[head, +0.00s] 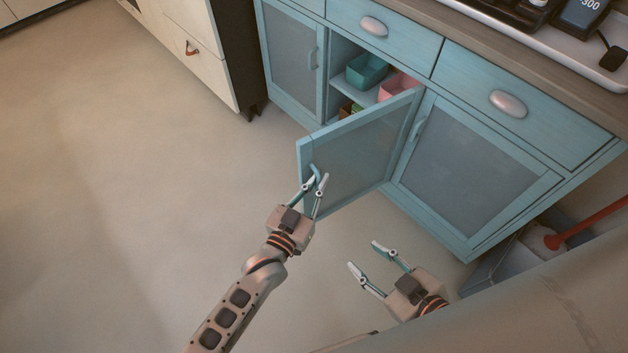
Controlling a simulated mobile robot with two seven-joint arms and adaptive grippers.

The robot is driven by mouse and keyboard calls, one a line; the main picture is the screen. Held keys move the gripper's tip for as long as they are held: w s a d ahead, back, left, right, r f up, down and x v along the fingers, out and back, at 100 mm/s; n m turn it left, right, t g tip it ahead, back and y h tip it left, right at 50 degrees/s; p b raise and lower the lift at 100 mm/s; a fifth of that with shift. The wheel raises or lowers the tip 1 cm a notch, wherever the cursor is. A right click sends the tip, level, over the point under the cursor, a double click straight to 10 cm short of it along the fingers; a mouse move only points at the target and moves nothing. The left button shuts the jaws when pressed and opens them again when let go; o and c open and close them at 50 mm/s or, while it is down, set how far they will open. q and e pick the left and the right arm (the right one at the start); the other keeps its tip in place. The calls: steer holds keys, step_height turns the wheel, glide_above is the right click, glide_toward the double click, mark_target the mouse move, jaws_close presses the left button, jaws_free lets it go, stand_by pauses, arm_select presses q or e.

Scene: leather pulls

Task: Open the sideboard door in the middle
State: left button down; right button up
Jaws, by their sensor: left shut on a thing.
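The blue sideboard (430,108) has three lower doors with grey panels. Its middle door (358,150) stands open, swung out toward me, hinged on its right side. My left gripper (317,183) is at the door's free left edge and shut on the door's curved handle (315,172). The fingers partly hide the handle. My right gripper (371,256) is open and empty, lower in the picture, over the floor and apart from the sideboard.
Inside the open compartment are a teal bin (367,70) and a pink bin (398,86) on a shelf. The left door (292,62) and right door (465,165) are closed. A cream cabinet (195,45) stands at the upper left. Floor (130,180) to the left is clear.

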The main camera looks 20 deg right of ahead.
arm_select(q)
steer(key=shift+s+d, duration=0.1)
steer(key=shift+s, duration=0.15)
arm_select(e)
steer(key=shift+s, duration=0.2)
arm_select(q)
steer(key=c, duration=2.5)
jaws_free()
arm_select(e)
steer(key=shift+s+f, duration=0.15)
steer(key=shift+s, duration=0.05)
